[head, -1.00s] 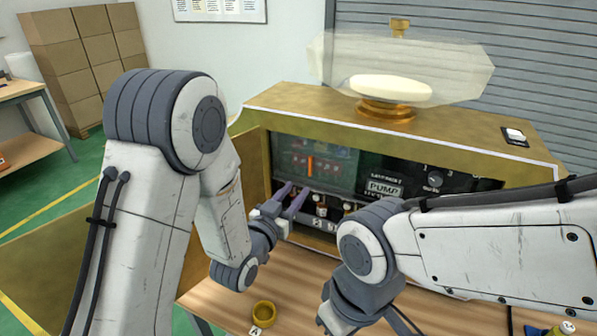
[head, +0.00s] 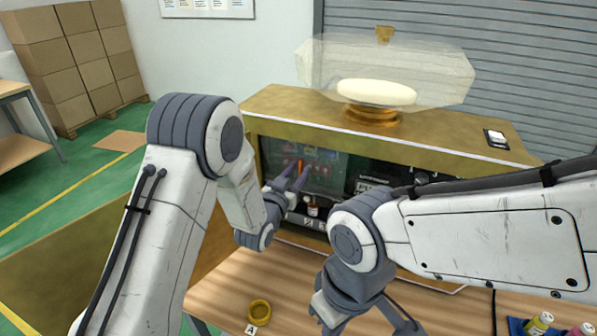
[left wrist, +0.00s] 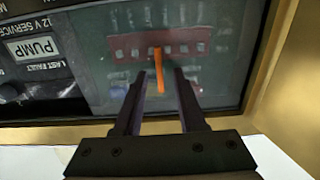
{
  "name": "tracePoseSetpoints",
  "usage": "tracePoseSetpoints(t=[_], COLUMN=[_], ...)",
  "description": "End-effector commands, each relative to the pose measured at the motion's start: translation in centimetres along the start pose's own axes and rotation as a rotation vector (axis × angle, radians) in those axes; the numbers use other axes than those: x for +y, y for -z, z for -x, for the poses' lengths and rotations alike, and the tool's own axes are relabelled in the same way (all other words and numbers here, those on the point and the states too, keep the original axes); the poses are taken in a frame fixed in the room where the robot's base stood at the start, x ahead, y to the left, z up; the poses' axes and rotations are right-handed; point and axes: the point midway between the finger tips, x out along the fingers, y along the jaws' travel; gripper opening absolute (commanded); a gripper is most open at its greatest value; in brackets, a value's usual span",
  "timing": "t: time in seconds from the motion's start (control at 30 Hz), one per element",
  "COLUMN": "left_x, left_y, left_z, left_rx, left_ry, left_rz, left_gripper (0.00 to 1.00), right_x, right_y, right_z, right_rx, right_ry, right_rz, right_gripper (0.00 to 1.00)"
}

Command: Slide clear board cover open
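The clear board cover (head: 331,166) lies over a dark recessed panel in the open brass machine front. It also shows in the left wrist view (left wrist: 222,82), with a red block and small coloured parts behind it. An upright orange handle (left wrist: 158,72) stands on the cover. My left gripper (head: 295,172) faces the panel. In the left wrist view its open fingers (left wrist: 160,74) stand on either side of the orange handle, with gaps; contact is not visible. My right gripper (head: 362,315) is low in front of the machine, and its fingertips are partly out of frame.
A black PUMP panel (left wrist: 35,48) adjoins the cover. A brass ring (head: 259,312) with an A tag sits on the wooden table (head: 225,290). A blue tray (head: 517,327) with small bottles is at lower right. A clear-domed display (head: 385,70) stands on top.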

Motion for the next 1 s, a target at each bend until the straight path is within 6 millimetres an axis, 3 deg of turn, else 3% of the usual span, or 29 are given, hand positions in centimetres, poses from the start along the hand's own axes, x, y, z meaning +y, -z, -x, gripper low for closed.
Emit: tracePoseSetpoints(t=[0.07,0.17,0.2,1.0], left_x=[0.04,0.06,0.06,0.09], left_y=[-0.02,-0.01,-0.01,0.02], left_z=[0.00,0.00,0.00,0.02], left_rx=[0.000,0.000,0.000,0.000], left_ry=[0.000,-0.001,-0.001,-0.002], left_rz=[0.000,0.000,0.000,0.000], left_gripper=[0.40,0.06,0.00,0.00], right_x=[0.00,0.00,0.00,0.00], right_y=[0.00,0.00,0.00,0.00], right_z=[-0.02,-0.02,-0.02,-0.01], right_rx=[0.000,0.000,0.000,0.000], right_ry=[0.000,0.000,0.000,0.000], right_rz=[0.000,0.000,0.000,0.000], right_gripper=[0.00,0.00,0.00,0.00])
